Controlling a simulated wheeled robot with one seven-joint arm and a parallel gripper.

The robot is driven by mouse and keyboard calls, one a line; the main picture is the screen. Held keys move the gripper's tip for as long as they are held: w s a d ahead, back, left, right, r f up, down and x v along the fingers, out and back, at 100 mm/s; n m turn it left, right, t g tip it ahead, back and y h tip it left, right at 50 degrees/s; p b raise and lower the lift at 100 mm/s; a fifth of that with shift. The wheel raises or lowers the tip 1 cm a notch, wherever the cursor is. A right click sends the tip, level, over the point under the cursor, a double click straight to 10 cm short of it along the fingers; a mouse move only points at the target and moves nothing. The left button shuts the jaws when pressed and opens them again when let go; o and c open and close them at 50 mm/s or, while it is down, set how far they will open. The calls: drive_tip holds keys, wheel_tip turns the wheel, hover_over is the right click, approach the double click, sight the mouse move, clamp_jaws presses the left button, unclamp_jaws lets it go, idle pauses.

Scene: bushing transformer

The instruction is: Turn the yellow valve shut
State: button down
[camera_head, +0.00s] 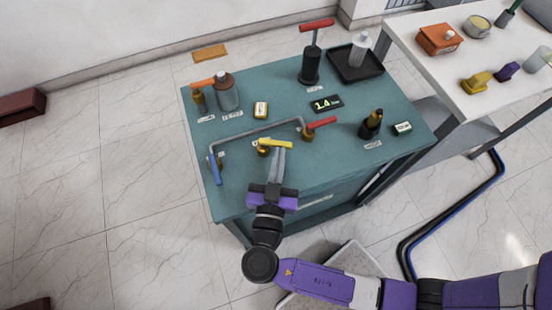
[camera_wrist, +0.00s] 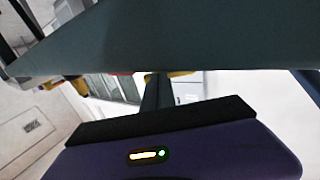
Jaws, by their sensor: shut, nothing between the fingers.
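The yellow valve has a flat yellow handle (camera_head: 275,143) on a brass body (camera_head: 263,152), standing on the teal table near its front. The handle lies roughly left to right in the head view. My gripper (camera_head: 279,152) is shut and empty, with its fingertips just below the handle's right half. I cannot tell whether they touch it. In the wrist view the shut fingers (camera_wrist: 156,90) reach up to a yellow part (camera_wrist: 180,74), likely the handle. The rest of the valve is hidden there.
The teal table (camera_head: 230,195) also holds a blue-handled valve (camera_head: 214,170), a red-handled valve (camera_head: 320,124), a grey pipe (camera_head: 255,126), a pump with a red handle (camera_head: 312,60), a black tray (camera_head: 345,72) and bottles. A white table (camera_head: 420,58) stands at the right.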

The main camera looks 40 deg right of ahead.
drive_tip(key=n+t+y+b, duration=0.1)
drive_tip(key=d+n+t+y+b, duration=0.1)
drive_tip(key=n+t+y+b, duration=0.1)
drive_tip(key=y, duration=0.1)
drive_tip(key=shift+d+f, duration=0.3)
drive_tip(key=shift+d, duration=0.1)
drive_tip(key=b, duration=0.1)
drive_tip(key=d+b, duration=0.1)
drive_tip(key=shift+w+r+b, duration=0.15)
drive_tip(key=shift+w+b, duration=0.2)
drive_tip(key=shift+b, duration=0.05)
drive_tip(key=shift+d, duration=0.1)
drive_tip(key=shift+w+d+r+b, duration=0.1)
drive_tip(key=shift+w+r+b, duration=0.1)
drive_tip(key=shift+b, duration=0.15)
drive_tip(key=shift+b+v, duration=1.15)
drive_tip(key=shift+v, duration=2.85)
drive_tip(key=shift+f, duration=0.15)
